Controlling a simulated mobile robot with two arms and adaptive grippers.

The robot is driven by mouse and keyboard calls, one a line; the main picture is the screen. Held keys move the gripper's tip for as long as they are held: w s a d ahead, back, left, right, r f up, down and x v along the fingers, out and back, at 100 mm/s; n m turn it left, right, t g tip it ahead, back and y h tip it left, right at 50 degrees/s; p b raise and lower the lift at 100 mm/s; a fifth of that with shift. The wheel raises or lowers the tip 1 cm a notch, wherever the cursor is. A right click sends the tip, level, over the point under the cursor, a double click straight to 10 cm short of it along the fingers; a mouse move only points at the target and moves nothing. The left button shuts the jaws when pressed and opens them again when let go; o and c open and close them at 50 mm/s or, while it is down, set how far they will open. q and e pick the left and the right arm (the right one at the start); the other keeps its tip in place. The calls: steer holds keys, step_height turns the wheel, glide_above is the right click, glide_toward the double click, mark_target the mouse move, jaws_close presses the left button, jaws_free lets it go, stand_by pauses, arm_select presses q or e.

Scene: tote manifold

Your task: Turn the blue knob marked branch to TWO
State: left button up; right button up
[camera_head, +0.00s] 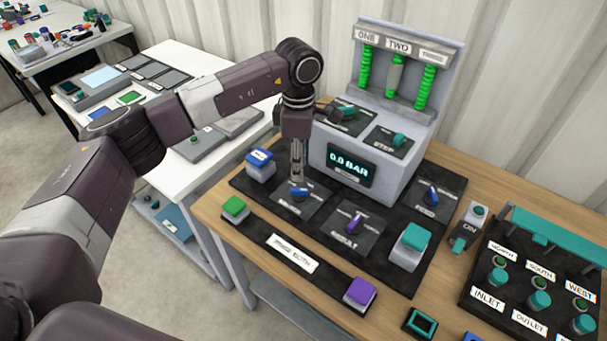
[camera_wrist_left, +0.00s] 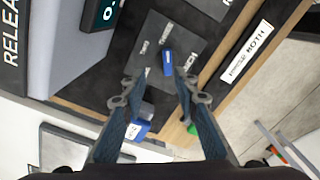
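A blue knob (camera_head: 299,195) sits on a dark square plate on the mat, in front of the grey pressure unit. The left wrist view also shows the knob (camera_wrist_left: 168,66), with white labels around it, one reading like TWO; I cannot read its exact setting. My left gripper (camera_head: 297,178) points down just above the knob and partly hides its plate in the head view. In the left wrist view my left gripper (camera_wrist_left: 158,92) has its fingers apart, with the knob beyond the gap, and nothing between them. My right gripper is not in view.
The grey unit (camera_head: 380,185) with a 0.0 BAR display stands behind. A blue block (camera_head: 260,165), a green button (camera_head: 235,208) and a purple-topped knob (camera_head: 354,225) are nearby. Another blue knob (camera_head: 431,196) is farther right. A valve panel (camera_head: 500,300) stands at right.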

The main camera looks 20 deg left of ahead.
mark_target(299, 189)
arm_select(q)
steer(key=shift+s+d+f+p, duration=0.1)
steer(key=shift+s+f+p, duration=0.25)
steer(key=shift+s+f, duration=0.5)
step_height(299, 189, down, 3)
steer(key=shift+r+p, duration=0.15)
steer(key=shift+p, duration=0.15)
steer(key=shift+w+f, duration=0.25)
steer(key=shift+f, duration=0.7)
steer(key=shift+s+f, duration=0.1)
steer(key=c, duration=0.6)
jaws_close()
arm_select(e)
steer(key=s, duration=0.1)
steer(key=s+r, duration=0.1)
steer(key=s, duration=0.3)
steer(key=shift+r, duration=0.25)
